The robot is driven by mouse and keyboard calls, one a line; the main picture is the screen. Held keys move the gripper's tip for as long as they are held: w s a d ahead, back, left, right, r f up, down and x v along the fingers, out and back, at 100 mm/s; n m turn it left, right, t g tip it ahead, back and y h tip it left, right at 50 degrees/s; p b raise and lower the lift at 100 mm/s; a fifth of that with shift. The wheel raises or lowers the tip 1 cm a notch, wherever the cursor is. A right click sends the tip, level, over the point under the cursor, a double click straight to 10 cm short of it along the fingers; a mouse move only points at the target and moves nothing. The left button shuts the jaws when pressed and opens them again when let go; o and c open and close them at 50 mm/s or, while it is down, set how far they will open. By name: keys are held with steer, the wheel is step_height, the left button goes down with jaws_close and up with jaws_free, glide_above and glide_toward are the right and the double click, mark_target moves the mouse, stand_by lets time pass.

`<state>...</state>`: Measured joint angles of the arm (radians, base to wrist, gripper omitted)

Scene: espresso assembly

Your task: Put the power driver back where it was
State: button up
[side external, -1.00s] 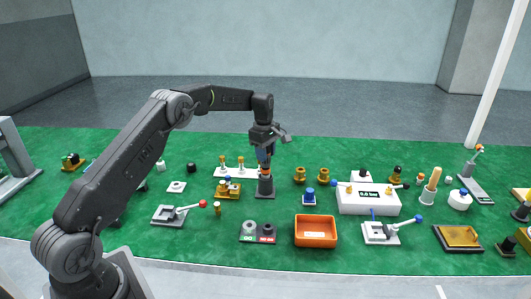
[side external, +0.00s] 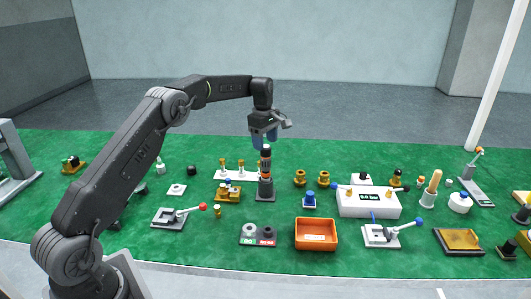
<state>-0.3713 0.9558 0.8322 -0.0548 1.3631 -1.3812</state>
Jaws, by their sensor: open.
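The power driver (side external: 265,160) stands upright in its dark grey holder (side external: 265,194) on the green mat, near the middle of the side external view. It has a dark body with an orange band. My gripper (side external: 264,143) is open just above the driver's top, with its fingers pointing down. The fingers appear clear of the driver's body, and nothing is held.
An orange bin (side external: 316,234) and a GO/NO-GO block (side external: 258,235) lie in front of the holder. A white rack (side external: 224,175) with brass pieces stands close left. The air above the mat is free.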

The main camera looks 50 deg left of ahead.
steer(key=r, duration=0.6)
steer(key=shift+a, duration=0.2)
steer(key=shift+s+d+r, duration=0.1)
steer(key=shift+d+r, duration=0.05)
steer(key=shift+r, duration=0.3)
steer(key=s+d+r+m+t, duration=0.3)
steer(key=s+d+r+m, duration=0.7)
steer(key=s+d+r, duration=0.4)
steer(key=s+d+f+m, duration=0.2)
steer(key=s+f+m, duration=0.1)
steer(key=s, duration=0.4)
steer(key=s+d+f+m+t, duration=0.1)
steer(key=s+d+f+m, duration=0.1)
steer(key=s, duration=0.6)
steer(key=s+d+f+m+t, duration=0.1)
steer(key=s+d+f+m, duration=0.2)
steer(key=s+m, duration=0.2)
steer(key=s, duration=0.3)
steer(key=shift+f+y, duration=0.3)
steer(key=shift+f, duration=0.1)
steer(key=shift+d, duration=0.1)
